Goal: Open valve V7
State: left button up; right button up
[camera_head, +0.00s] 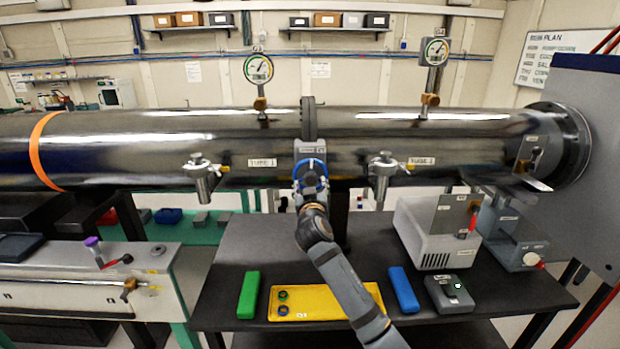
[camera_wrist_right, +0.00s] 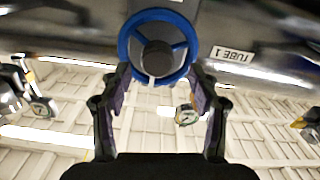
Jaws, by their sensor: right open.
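A blue handwheel (camera_head: 311,163), which I take to be valve V7, is on the front of the dark steel tube (camera_head: 220,150), below a flange. A small plate above it carries text too small to read. In the right wrist view the blue wheel (camera_wrist_right: 158,45) shows a dark hub and spokes. My right gripper (camera_head: 311,181) is in front of the wheel and hides part of it. In the wrist view its open fingers (camera_wrist_right: 160,82) stand on either side of the wheel's near edge. I cannot tell whether they touch it. My left gripper is out of view.
Two metal side fittings (camera_head: 202,175) (camera_head: 382,172) flank the wheel, and two gauges (camera_head: 258,69) (camera_head: 435,52) stand above the tube. The dark table (camera_head: 230,290) below holds a yellow tray (camera_head: 292,312), green and blue blocks, and a grey instrument box (camera_head: 425,235).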

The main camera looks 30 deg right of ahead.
jog(key=shift+d+x, duration=0.2)
jog(key=shift+x, duration=1.15)
jog(key=shift+s+a, duration=0.1)
jog(key=shift+a, duration=0.05)
jog(key=shift+c, duration=0.3)
jog(key=c, duration=1.1)
jog(key=shift+f+n, duration=0.1)
jog(key=shift+n, duration=0.2)
jog(key=o, duration=1.2)
jog(key=shift+c, duration=0.2)
jog(key=v, duration=1.2)
